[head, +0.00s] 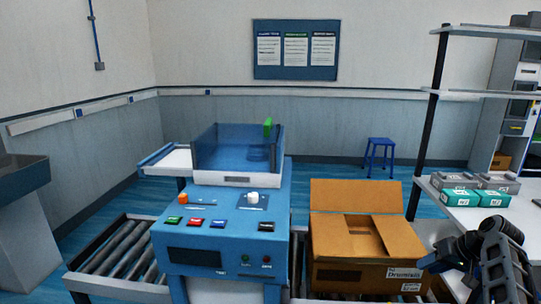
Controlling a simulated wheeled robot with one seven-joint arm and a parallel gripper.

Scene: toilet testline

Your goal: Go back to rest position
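My arm, dark with a blue part, shows at the lower right of the head view, beside the white table and right of the cardboard box. My gripper (498,258) appears at the lower right edge as a black linked shape, partly cut off by the frame. Its fingertips cannot be made out clearly, so I cannot tell whether it is open or shut. Nothing is clearly seen held in it.
A blue test machine (222,240) with buttons and a clear-walled bin stands at the centre. An open cardboard box (345,270) is to its right. A roller conveyor (112,250) lies left. Teal and grey boxes (458,192) sit on the white table (478,220). A blue stool (379,153) stands behind.

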